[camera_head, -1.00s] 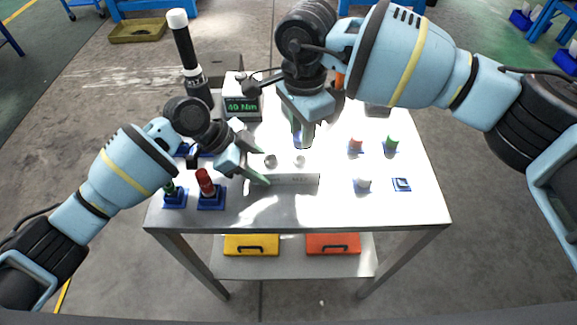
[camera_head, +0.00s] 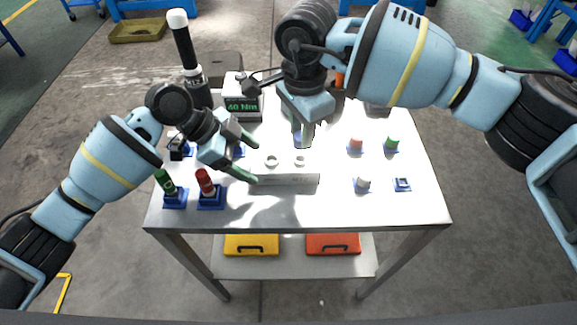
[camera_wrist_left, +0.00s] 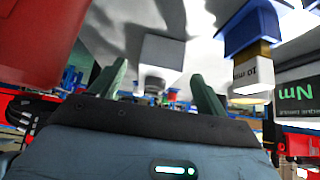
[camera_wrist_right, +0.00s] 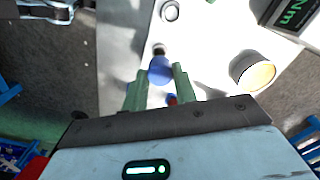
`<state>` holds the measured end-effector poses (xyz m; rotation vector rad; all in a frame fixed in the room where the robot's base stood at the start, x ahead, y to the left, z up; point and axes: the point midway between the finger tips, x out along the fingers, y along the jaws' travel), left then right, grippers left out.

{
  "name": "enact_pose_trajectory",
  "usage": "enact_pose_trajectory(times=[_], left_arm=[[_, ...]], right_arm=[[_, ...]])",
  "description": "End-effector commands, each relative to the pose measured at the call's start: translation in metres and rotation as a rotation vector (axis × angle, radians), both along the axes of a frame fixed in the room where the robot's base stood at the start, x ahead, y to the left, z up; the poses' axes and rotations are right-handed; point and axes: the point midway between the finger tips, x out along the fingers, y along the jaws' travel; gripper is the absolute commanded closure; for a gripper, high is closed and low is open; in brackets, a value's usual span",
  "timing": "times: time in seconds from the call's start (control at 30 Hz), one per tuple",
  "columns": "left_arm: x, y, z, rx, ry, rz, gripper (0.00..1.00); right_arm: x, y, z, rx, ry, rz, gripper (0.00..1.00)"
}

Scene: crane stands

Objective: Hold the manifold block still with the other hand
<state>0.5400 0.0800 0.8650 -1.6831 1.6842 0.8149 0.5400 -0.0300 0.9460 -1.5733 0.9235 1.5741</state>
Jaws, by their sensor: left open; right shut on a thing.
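The manifold block (camera_head: 290,179) is a pale metal block with round ports on top, lying on the middle of the table. Its end face shows between my left fingers in the left wrist view (camera_wrist_left: 162,50). My left gripper (camera_head: 252,160) is open, at the block's left end, with nothing held. My right gripper (camera_head: 303,142) is above and behind the block, shut on a small blue piece (camera_wrist_right: 160,70). The piece is mostly hidden by the fingers in the head view.
Red (camera_head: 206,184) and green (camera_head: 166,182) pieces stand in blue holders at the left. A display box (camera_head: 242,105) and a tall black tool (camera_head: 186,50) stand behind. Small capped pieces and an empty blue holder (camera_head: 402,184) are at the right. The front table strip is clear.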

Motion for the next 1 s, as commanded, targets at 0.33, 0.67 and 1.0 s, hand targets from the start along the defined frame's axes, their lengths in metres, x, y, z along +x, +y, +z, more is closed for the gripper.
enact_pose_trajectory(times=[0.33,0.67,1.0], left_arm=[[0.001,0.04,0.051,0.0,-0.002,0.002,0.25],[0.0,0.052,0.066,0.0,0.0,0.0,0.25],[0.0,0.052,0.066,0.0,0.0,0.0,0.25]], right_arm=[[0.0,0.0,0.0,0.0,-0.001,0.0,1.0],[0.0,0.0,0.0,0.0,0.0,0.0,1.0],[0.0,0.0,0.0,0.0,0.0,0.0,1.0]])
